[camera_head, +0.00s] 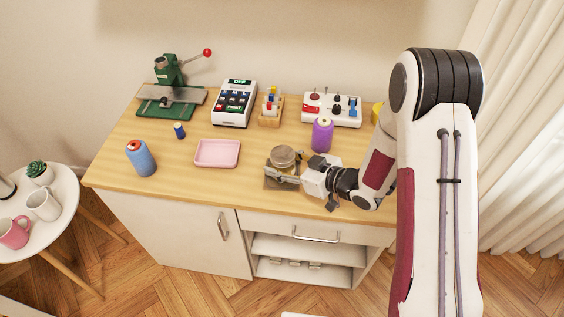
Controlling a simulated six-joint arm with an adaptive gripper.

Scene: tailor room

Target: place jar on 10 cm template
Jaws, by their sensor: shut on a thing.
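My gripper (284,168) is shut on a small round jar (283,155) with a greyish-brown top. The jar is upright, over a flat brownish-grey square (272,184) near the front of the wooden cabinet top. The square looks like the template, but no marking on it can be read. The gripper reaches in from the right and covers part of the jar and the square. I cannot tell whether the jar touches the square or is held just above it.
A pink tray (217,153) lies left of the jar.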

